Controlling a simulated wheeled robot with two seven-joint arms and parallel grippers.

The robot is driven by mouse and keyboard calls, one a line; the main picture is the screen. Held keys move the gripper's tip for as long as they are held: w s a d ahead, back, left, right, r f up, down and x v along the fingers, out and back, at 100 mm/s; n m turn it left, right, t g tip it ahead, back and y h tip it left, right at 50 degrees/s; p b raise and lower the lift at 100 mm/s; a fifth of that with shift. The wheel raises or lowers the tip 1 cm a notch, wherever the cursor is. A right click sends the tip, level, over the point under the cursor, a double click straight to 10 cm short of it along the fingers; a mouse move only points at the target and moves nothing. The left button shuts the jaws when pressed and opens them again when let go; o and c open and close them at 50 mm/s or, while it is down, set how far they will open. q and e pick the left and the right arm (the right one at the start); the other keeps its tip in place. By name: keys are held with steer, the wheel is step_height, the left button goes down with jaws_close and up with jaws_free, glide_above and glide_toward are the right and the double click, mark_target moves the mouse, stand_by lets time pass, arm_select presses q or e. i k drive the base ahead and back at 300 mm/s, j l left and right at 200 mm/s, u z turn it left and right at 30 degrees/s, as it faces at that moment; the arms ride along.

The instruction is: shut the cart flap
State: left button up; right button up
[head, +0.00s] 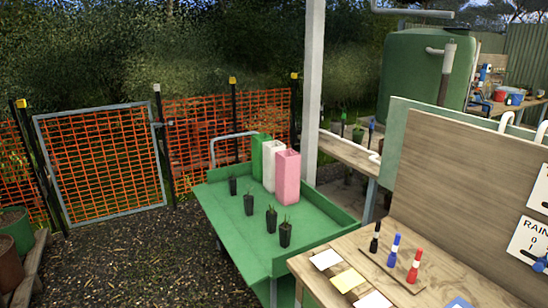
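The green cart (222,210) stands in the middle of the head view, behind the near wooden table. A raised green wall (325,198) runs along its right side. A green panel (312,244) shows at its near end, partly hidden by the table; I cannot tell for certain whether this is the flap or how far it is open. Several black pots with seedlings, one of them near the front (285,234), stand on the cart bed. Green (257,150), white (268,172) and pink (287,178) tall tree guards stand at its back. Neither of my grippers is in view.
The wooden table (335,240) at the near right holds cards and black, blue and red markers (395,250) in a strip. A wooden board (465,190) rises behind it. A white post (313,90) stands behind the cart. Open mulch ground (130,262) lies to the left.

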mark_target(252, 272)
steer(key=i+j, duration=0.15)
steer(key=i, duration=0.35)
steer(key=i+j, duration=0.1)
steer(key=i, duration=0.4)
